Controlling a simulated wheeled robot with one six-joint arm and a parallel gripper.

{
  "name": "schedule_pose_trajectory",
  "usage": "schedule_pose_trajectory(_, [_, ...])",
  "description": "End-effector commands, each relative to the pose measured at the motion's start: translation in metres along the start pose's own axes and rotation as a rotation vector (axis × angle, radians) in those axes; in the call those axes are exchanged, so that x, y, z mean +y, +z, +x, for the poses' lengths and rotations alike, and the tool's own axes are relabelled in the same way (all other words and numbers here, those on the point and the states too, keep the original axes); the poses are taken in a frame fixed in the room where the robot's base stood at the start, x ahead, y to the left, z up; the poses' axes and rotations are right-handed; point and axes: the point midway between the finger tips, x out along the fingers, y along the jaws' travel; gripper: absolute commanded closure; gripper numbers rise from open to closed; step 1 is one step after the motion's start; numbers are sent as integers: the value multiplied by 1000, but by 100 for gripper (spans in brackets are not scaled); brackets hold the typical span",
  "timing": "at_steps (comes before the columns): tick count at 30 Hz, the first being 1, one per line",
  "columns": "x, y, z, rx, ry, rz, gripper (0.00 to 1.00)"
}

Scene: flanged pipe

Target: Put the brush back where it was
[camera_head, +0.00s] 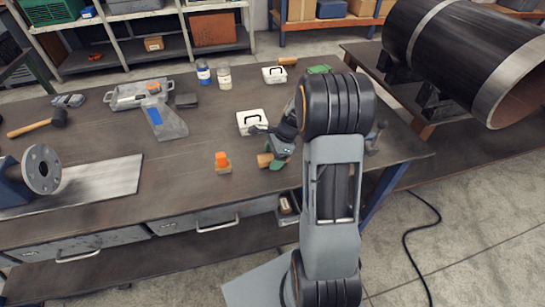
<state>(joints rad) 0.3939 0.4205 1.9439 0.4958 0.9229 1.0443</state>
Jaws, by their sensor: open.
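A short wooden piece (264,160) with a green part (276,165) lies on the workbench, directly below and beside my gripper; it may be the brush, but it is too small and too covered to be sure. My gripper (272,144) is low over the bench and partly hidden by my own arm; its jaws are open. I cannot tell whether a jaw touches the wooden piece. An orange-topped item (222,161) stands on the bench to the left, apart from my gripper.
A white box (252,122) sits close behind my gripper. Farther back are another white box (275,74), a green item (319,69) and two jars (224,77). A grey tool (163,118), a hammer (38,123) and a flange (41,169) lie left. A large pipe (465,50) is at right.

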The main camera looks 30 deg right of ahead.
Motion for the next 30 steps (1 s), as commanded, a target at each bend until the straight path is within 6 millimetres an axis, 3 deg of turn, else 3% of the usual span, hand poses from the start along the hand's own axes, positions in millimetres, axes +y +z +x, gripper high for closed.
schedule_pose_trajectory(15, [-1, -1, -91, 2, -6, 1, 28])
schedule_pose_trajectory(22, [2, 3, -114, 8, -5, -22, 28])
schedule_pose_trajectory(26, [20, 27, -121, 62, -10, -209, 28])
schedule_pose_trajectory(30, [61, 67, -124, 179, -12, -618, 28])
